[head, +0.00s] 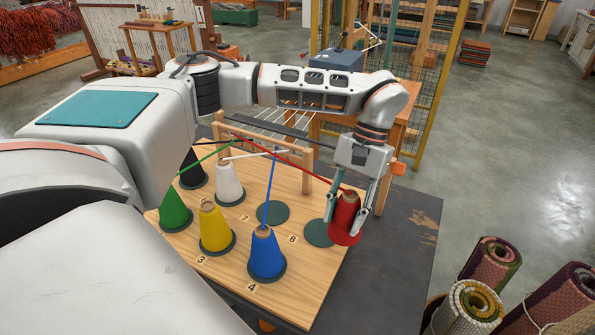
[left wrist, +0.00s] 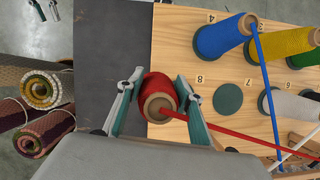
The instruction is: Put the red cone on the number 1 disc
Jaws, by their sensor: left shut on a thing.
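My left gripper (head: 350,222) is shut on the red cone (head: 346,216), with a finger on either side. The red cone (left wrist: 158,98) shows end-on between the fingers in the left wrist view. In the head view it is upright beside the empty number 8 disc (head: 318,232), over the board's right edge; whether its base touches the board I cannot tell. Red yarn runs from its top to the wooden rail. The number 1 disc is not visible; my left arm covers that end of the board. My right gripper (left wrist: 46,11) shows small at the top left, fingers apart and empty.
Blue (head: 267,256), yellow (head: 214,228), green (head: 174,209), white (head: 229,182) and black (head: 191,172) cones stand on the board (head: 310,262). The number 7 disc (head: 272,213) is empty. Yarns cross to the wooden rail (head: 262,150). Rolled rugs (head: 490,262) stand at the right.

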